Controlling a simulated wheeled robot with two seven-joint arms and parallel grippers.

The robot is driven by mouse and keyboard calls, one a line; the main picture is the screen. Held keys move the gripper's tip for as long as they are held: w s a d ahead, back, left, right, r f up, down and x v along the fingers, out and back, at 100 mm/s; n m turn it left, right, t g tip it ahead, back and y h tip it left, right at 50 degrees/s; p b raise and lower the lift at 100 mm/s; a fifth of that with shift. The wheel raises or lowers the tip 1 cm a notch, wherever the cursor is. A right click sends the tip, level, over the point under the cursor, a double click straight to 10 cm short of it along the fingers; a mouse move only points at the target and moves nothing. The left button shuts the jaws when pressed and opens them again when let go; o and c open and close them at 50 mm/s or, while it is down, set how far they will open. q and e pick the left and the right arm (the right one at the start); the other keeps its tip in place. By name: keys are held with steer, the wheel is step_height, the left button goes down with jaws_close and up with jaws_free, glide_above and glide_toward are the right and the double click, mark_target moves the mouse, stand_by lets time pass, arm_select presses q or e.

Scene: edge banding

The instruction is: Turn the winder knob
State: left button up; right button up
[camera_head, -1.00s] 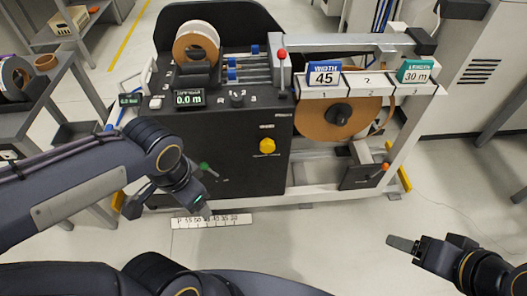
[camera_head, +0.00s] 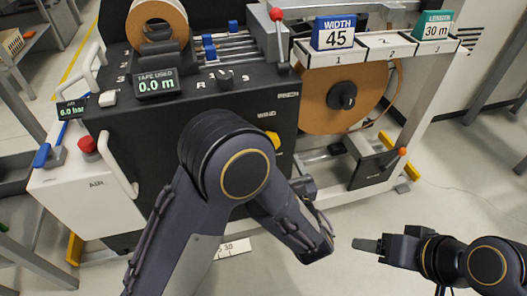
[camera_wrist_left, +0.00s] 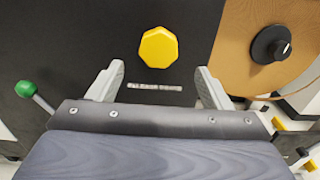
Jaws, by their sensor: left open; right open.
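The yellow faceted winder knob (camera_wrist_left: 159,46) is on the machine's dark front panel, above centre in the left wrist view. In the head view only part of the yellow knob (camera_head: 274,140) shows past my left arm. My left gripper (camera_wrist_left: 160,75) is open, with its two grey fingers apart on either side below the knob and nothing between them. In the head view the left fingers are largely hidden by the arm. My right gripper (camera_head: 367,244) is empty over the floor at the lower right, well away from the knob.
A brown tape roll (camera_head: 330,98) with a black hub is right of the knob. A green-tipped lever (camera_wrist_left: 26,90) sits to its lower left. A display (camera_head: 157,84) reads 0.0 m. An orange-tipped lever (camera_head: 402,152) stands at the right.

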arm_select(q)
steer(key=b+x, duration=0.1)
steer(key=x, duration=0.6)
steer(key=shift+w+a, duration=0.15)
steer(key=c, duration=1)
